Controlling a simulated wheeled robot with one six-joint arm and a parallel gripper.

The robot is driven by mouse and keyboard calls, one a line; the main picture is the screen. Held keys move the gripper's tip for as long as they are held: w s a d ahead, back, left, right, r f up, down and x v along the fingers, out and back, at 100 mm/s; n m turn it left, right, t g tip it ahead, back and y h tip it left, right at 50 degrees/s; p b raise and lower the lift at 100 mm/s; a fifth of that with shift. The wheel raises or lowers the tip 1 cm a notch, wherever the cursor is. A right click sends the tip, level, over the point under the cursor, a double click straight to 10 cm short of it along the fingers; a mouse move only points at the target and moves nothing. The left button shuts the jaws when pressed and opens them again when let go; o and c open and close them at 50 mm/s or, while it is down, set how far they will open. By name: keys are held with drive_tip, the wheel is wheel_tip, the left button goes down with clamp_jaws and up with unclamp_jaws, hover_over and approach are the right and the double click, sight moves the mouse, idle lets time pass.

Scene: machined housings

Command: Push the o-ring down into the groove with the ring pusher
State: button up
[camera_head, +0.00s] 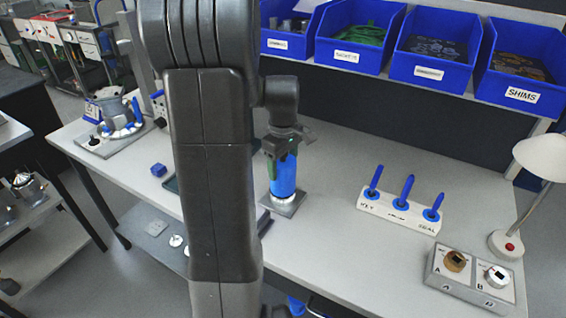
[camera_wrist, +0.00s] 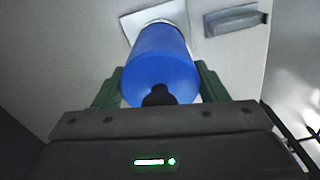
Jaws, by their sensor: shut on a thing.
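My gripper (camera_head: 281,166) is shut on the blue ring pusher (camera_head: 284,178), a thick upright cylinder. The pusher also shows in the wrist view (camera_wrist: 160,62), between my two green fingers (camera_wrist: 160,90). Its lower end is over a grey square plate (camera_head: 287,203), with a pale round part (camera_head: 281,199) just visible under it. I cannot tell whether the pusher touches that part. The o-ring and the groove are hidden beneath the pusher.
A white rack (camera_head: 384,212) with blue-handled tools stands to the right. A grey box (camera_head: 470,279) with two knobs marked A and B and a white lamp (camera_head: 541,160) are farther right. Blue bins (camera_head: 432,72) line the shelf behind. Bench (camera_head: 335,160) between is clear.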

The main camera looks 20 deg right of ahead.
drive_tip(key=shift+f+b, duration=0.3)
drive_tip(key=shift+f, duration=0.25)
drive_tip(key=shift+r, duration=0.15)
drive_tip(key=shift+r+p, duration=4.75)
drive_tip(key=shift+r, duration=1.15)
drive_tip(key=shift+s+f, duration=0.1)
